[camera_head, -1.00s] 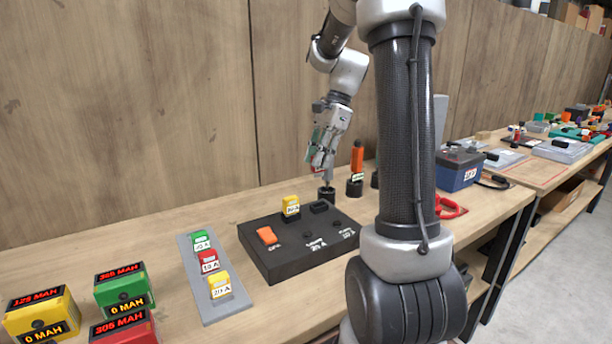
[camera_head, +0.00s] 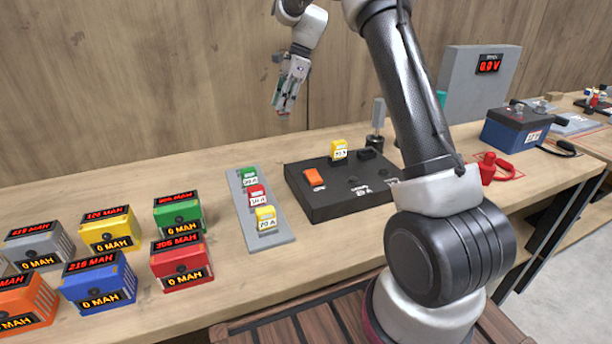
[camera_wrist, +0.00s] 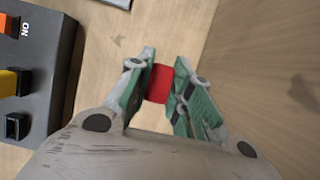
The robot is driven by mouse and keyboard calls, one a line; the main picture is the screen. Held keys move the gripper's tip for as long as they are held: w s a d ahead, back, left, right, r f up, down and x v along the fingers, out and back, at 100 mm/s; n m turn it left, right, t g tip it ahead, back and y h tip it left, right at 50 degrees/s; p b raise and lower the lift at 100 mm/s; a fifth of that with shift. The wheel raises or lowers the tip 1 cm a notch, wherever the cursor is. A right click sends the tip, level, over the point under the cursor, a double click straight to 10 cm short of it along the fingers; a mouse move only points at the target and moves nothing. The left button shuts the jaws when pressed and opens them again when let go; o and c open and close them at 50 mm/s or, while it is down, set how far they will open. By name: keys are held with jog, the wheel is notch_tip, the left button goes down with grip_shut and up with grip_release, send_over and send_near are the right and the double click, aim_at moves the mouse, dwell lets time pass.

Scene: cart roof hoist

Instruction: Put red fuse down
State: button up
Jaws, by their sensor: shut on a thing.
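My gripper (camera_head: 288,95) is raised above the back of the bench, behind and left of the black fuse box. In the wrist view its fingers (camera_wrist: 159,84) are shut on a small red block (camera_wrist: 160,82), which looks like a red fuse. It hangs clear of the bench; its label is hidden. Another red fuse (camera_head: 257,196) sits on the grey strip (camera_head: 279,238), between a green fuse (camera_head: 248,177) and a yellow fuse (camera_head: 265,217).
The black fuse box (camera_head: 340,207) has an orange switch (camera_head: 314,177) and an upright yellow fuse (camera_head: 339,149). Several coloured battery blocks (camera_head: 180,262) fill the front left. Bare bench lies left of the strip.

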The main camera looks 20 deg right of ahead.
notch_tip(320, 180, down, 10)
jog(key=shift+f, duration=0.1)
dwell(0.4)
jog(key=shift+s, duration=0.1)
jog(key=o, duration=0.9)
jog(key=v, duration=1.2)
jog(key=s+r+n+t+h, duration=0.1)
jog(key=s+r+n, duration=0.3)
jog(key=s+r, duration=0.6)
jog(key=s+d+r+n+t+h, duration=0.15)
jog(key=s+n, duration=0.35)
jog(key=s, duration=0.7)
jog(key=s+d+f+n, duration=0.1)
jog(key=s+n, duration=0.2)
jog(key=s, duration=0.4)
jog(key=s+d+f+n+t+h, duration=0.1)
jog(key=s+f+n, duration=0.1)
jog(key=s, duration=0.5)
jog(key=s+d+f+n+t+h, duration=0.1)
jog(key=s+n, duration=0.2)
jog(key=s, duration=0.4)
jog(key=shift+f+n, duration=0.3)
jog(key=shift+n, duration=0.1)
